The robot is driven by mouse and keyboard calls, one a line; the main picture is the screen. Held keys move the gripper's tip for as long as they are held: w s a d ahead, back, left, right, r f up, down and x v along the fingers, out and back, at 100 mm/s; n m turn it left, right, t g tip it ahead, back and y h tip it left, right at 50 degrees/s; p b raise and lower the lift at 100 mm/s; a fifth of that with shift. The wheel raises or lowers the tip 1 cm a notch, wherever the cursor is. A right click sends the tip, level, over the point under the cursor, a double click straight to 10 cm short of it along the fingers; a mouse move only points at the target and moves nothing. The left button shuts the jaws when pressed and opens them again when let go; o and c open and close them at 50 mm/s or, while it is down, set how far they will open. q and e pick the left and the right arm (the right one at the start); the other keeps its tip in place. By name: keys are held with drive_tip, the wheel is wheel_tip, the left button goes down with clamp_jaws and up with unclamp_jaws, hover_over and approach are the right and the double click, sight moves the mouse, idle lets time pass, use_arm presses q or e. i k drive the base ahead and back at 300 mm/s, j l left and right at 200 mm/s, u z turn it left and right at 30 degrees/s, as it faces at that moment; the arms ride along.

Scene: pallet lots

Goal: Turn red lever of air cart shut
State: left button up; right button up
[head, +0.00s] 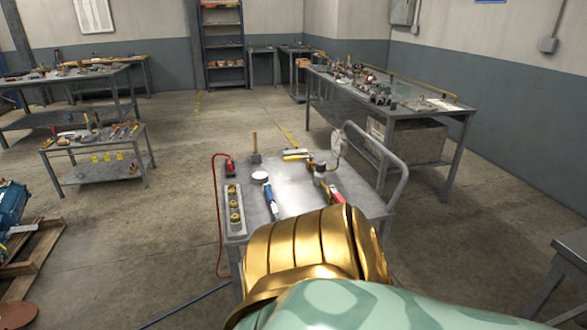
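The cart (297,207), a grey metal table with a bent tube handle at its right, stands in front of me. A red fitting (231,167) with a red hose hanging from it sits at the cart's far left edge. A round pressure gauge (337,140) stands at the far right corner. A small red part (338,191) shows near the cart's right side, just beyond my gold and green arm. I cannot tell which red part is the lever, nor its angle. My arm covers the cart's near right part. Neither gripper shows.
A brass-knobbed block (234,208), a white disc (260,178), a blue-handled tool (269,195) and a mallet (255,148) are on the cart. A long workbench (450,112) stands right, a low tool table (92,142) left. Floor left of the cart is mostly clear.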

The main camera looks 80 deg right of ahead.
sight(338, 196)
drive_tip(key=z, duration=2.7)
